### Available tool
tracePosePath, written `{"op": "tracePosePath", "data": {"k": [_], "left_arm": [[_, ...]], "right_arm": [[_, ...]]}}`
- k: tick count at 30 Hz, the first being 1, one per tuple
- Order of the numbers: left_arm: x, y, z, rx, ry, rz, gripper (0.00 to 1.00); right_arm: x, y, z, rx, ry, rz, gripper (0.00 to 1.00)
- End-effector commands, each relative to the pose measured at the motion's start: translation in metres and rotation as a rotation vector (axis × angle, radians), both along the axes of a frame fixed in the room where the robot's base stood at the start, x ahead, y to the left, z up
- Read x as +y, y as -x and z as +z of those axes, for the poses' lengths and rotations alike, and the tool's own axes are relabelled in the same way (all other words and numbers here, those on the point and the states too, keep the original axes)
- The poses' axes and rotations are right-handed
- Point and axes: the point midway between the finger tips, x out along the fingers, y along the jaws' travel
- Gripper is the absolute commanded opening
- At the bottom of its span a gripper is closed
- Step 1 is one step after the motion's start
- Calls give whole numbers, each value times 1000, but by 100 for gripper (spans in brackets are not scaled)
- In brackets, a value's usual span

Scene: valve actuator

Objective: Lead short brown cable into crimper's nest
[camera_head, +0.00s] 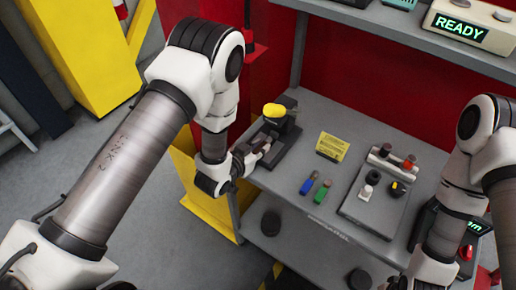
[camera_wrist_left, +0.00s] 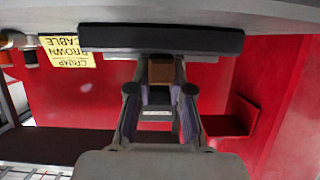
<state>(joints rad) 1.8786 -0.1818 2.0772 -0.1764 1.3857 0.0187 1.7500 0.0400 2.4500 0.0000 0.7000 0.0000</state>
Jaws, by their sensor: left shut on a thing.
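The crimper (camera_head: 278,134), dark with a yellow top (camera_head: 273,110), stands at the left end of the grey bench. My left gripper (camera_head: 262,148) is at its front left side, shut on the short brown cable. In the left wrist view the brown cable (camera_wrist_left: 160,71) shows as a small brown block between the fingertips (camera_wrist_left: 160,92). Its far end points at a dark grey bar (camera_wrist_left: 160,39), which looks like the crimper's base. The nest is hidden, and I cannot tell whether the cable touches it. My right arm is at the lower right; its fingers are outside the frame.
A yellow sign (camera_head: 332,147) stands right of the crimper. A blue piece (camera_head: 308,184) and a green piece (camera_head: 322,192) lie in front of it. A grey plate (camera_head: 362,218) with several small parts is further right. A READY display (camera_head: 462,27) sits on the upper shelf.

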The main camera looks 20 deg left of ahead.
Motion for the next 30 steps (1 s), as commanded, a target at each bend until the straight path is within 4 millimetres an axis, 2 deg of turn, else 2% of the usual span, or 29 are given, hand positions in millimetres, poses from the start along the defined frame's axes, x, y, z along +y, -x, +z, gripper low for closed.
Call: {"op": "tracePosePath", "data": {"k": [17, 18, 20, 30], "left_arm": [[-5, -12, -4, 0, 0, -1, 0], [-5, -12, -3, 1, 0, -1, 30], [-5, -12, -4, 1, 0, -1, 49], [-4, -11, -4, 3, 0, -1, 49]], "right_arm": [[0, 0, -5, 0, 0, 0, 40], [0, 0, -5, 0, 0, 0, 40], [0, 0, -5, 0, 0, 0, 40], [0, 0, -5, 0, 0, 0, 40]]}}
